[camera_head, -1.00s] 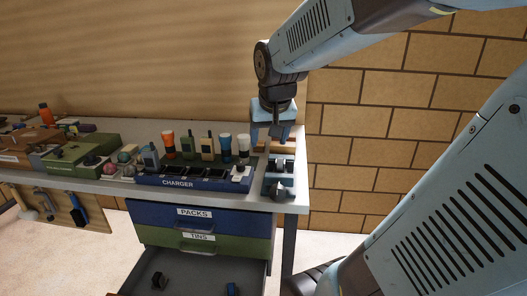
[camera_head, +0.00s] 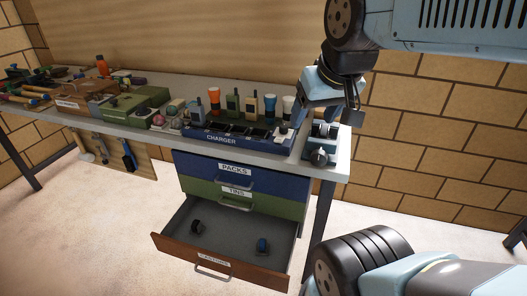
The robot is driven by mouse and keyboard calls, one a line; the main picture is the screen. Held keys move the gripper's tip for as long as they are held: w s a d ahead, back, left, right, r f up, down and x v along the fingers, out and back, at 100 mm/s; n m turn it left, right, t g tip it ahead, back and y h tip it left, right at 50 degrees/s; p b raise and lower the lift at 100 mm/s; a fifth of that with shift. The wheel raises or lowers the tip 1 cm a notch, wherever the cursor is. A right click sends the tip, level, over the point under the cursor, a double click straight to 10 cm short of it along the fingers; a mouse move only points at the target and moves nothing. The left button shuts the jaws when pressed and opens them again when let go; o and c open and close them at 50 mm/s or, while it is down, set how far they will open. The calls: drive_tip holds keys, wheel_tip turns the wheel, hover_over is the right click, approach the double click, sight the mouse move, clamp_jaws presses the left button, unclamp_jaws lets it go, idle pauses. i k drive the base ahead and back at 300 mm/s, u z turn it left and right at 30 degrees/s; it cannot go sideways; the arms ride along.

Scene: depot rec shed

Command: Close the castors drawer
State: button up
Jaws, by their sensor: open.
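The castors drawer (camera_head: 222,268) is the lowest drawer under the bench and stands pulled well out. It has a brown front with a label and a metal bar handle (camera_head: 212,272). Inside its grey tray lie a dark castor (camera_head: 196,227) on the left and a blue and black castor (camera_head: 262,246) on the right. My gripper (camera_head: 335,112) is open above the right end of the bench top, near the charger. It is well above and to the right of the drawer and does not touch it. Its fingertips are partly hidden.
The blue packs drawer (camera_head: 270,183) and green tins drawer (camera_head: 275,205) above are shut. A charger (camera_head: 238,137), radios, torches and a small vise-like item (camera_head: 320,145) crowd the bench's right end. Tools hang at left. Floor before the drawer is clear.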

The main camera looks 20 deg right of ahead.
sight(226, 245)
drive_tip(key=u, duration=0.75)
drive_tip(key=k, duration=1.15)
drive_tip(key=z, duration=0.6)
drive_tip(key=i, duration=1)
drive_tip(key=u, duration=0.05)
